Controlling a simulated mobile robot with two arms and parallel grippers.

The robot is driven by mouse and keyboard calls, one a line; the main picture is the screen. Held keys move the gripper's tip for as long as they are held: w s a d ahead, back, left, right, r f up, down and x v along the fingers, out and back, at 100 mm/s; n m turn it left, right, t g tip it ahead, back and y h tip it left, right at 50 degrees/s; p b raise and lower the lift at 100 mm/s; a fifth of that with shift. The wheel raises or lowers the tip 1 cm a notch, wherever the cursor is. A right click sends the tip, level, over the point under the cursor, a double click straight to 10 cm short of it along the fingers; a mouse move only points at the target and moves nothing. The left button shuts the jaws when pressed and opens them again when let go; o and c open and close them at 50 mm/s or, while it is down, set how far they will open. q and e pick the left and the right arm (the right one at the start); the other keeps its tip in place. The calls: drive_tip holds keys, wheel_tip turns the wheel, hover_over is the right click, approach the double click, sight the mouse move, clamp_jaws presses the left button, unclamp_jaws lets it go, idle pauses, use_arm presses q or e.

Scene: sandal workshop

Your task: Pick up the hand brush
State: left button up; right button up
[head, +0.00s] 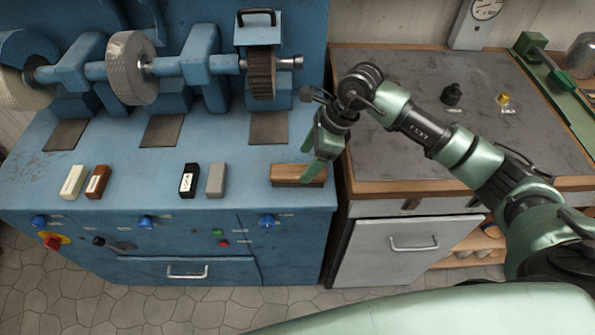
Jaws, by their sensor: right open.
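The hand brush (287,174), a long wooden block with a darker lower part, lies at the front right corner of the blue machine's top. My right gripper (313,163) is open and points down at the brush's right part. Its green fingers cover some of the brush there. I cannot tell from this view whether the fingers touch it. My left gripper is not in view.
Several small blocks lie left of the brush: grey (216,180), black (189,180), brown (98,182) and cream (73,182). A brush wheel (261,76) is mounted behind.

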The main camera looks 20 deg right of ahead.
sight(298, 170)
drive_tip(key=p+x, duration=0.1)
drive_tip(key=x, duration=0.1)
drive_tip(key=p+x, duration=0.1)
drive_tip(key=x, duration=0.1)
drive_tip(key=shift+s+a+f, duration=0.1)
drive_tip(key=shift+a+f, duration=0.1)
drive_tip(key=shift+a, duration=0.2)
drive_tip(key=shift+a+f, duration=0.1)
drive_tip(key=shift+f, duration=0.2)
drive_tip(key=c, duration=1.5)
drive_tip(key=shift+c, duration=0.2)
drive_tip(key=shift+r, duration=0.1)
wheel_tip(298, 170, up, 20)
drive_tip(key=b, duration=0.4)
